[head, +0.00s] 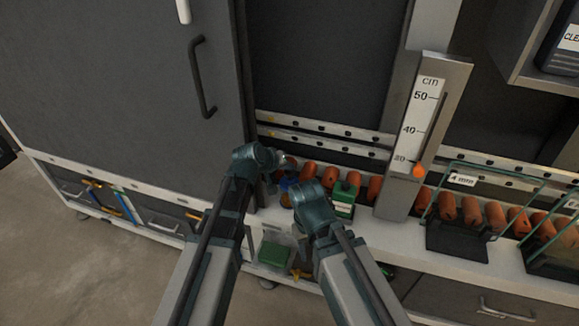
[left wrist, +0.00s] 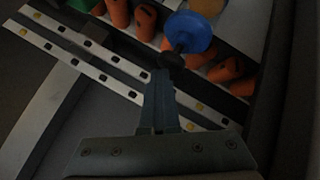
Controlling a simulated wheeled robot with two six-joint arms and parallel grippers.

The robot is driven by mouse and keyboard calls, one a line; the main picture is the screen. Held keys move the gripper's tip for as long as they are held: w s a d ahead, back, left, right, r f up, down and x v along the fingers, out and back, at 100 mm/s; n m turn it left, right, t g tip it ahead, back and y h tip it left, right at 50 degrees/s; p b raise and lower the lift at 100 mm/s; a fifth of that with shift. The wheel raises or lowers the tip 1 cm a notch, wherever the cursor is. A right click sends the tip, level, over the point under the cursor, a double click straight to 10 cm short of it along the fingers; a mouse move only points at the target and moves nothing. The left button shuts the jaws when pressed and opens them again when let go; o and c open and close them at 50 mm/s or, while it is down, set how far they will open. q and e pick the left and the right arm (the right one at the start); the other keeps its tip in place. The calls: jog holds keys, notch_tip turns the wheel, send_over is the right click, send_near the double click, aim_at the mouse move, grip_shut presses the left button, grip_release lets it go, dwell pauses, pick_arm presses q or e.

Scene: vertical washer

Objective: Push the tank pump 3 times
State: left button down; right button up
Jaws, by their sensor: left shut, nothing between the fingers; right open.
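The tank pump appears as a round blue part (left wrist: 190,32) with a dark stem and knob at the top of the left wrist view. In the head view a small blue part (head: 288,184) shows between my two arms, partly hidden. My left gripper (head: 284,163) is shut and empty, just above and beside the blue part. In the left wrist view its closed fingers (left wrist: 161,92) point at the dark knob; I cannot tell whether they touch it. My right gripper (head: 311,203) is open, lower and to the right; its wrist hides most of its fingers.
Orange cylinders (head: 374,188) line the shelf. A green container (head: 343,198) stands close to my right wrist. A centimetre gauge post (head: 420,130) rises to the right, with glass-sided holders beyond it. A grey cabinet door (head: 120,90) stands left.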

aim_at(288, 173)
pick_arm(q)
jog(key=shift+r+p, duration=0.85)
jog(key=shift+r, duration=0.2)
pick_arm(e)
jog(key=shift+r, duration=1.05)
pick_arm(q)
jog(key=shift+r, duration=0.1)
pick_arm(e)
jog(key=shift+r, duration=0.1)
pick_arm(q)
notch_tip(288, 173, up, 5)
jog(key=p, duration=0.5)
pick_arm(e)
notch_tip(288, 173, up, 5)
jog(key=shift+f, duration=0.1)
grip_shut()
